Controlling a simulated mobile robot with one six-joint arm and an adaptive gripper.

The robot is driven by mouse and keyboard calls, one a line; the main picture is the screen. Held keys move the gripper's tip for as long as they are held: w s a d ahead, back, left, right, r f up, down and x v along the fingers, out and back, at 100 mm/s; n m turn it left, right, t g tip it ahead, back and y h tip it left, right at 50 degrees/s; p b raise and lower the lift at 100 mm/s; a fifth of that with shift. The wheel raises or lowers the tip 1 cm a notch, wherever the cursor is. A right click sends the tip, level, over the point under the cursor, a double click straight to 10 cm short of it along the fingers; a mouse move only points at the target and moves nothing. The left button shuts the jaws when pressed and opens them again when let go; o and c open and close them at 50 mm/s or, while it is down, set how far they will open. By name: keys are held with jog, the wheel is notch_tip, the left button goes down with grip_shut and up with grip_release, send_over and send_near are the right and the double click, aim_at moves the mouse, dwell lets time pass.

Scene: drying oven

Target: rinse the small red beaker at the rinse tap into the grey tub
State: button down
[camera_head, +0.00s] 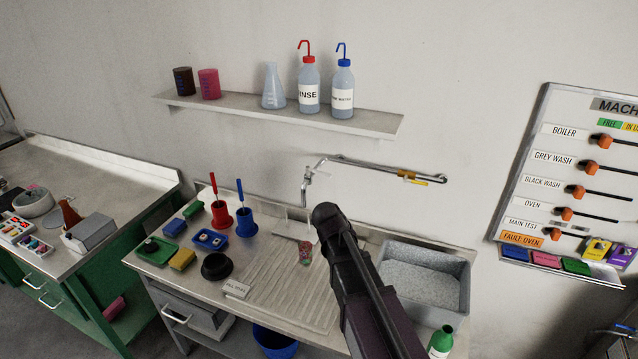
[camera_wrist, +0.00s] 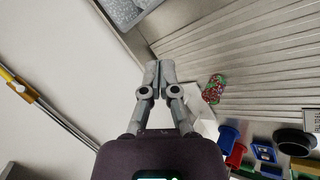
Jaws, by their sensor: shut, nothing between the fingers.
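A small red vessel speckled with green (camera_head: 305,253) stands on the ribbed drainboard below the tap; it also shows in the wrist view (camera_wrist: 214,88), right of my fingertips. I cannot tell surely if it is the small red beaker. A plain pinkish-red beaker (camera_head: 209,84) stands on the wall shelf. The rinse tap (camera_head: 309,184) projects from the wall above the drainboard. The grey tub (camera_head: 461,301) stands right of the drainboard, with a speckled grey inside. My gripper (camera_head: 326,212) is shut and empty, fingertips together in the wrist view (camera_wrist: 160,66), apart from the speckled vessel.
The shelf (camera_head: 370,122) also holds a dark beaker, a flask and two wash bottles. Red and blue brush holders (camera_head: 245,222), a black bowl (camera_head: 216,266) and sponges crowd the counter's left. A green bottle (camera_head: 441,340) stands in front of the tub. Ribbed drainboard (camera_head: 290,300) is largely clear.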

jog(key=w+a+r+n+t+h+b, duration=0.2)
jog(key=w+a+r+t+h, duration=0.2)
jog(key=a+r+t, duration=0.15)
jog(key=n+t+b, duration=0.1)
jog(key=n+t, duration=0.3)
jog(key=t, duration=0.2)
send_near(322, 174)
jog(key=v, duration=0.6)
jog(key=shift+s+f, duration=0.15)
jog(key=shift+s, duration=0.05)
jog(key=shift+w, duration=0.15)
jog(key=x, duration=1.3)
jog(key=shift+w+d, duration=0.2)
jog(key=shift+w, duration=0.15)
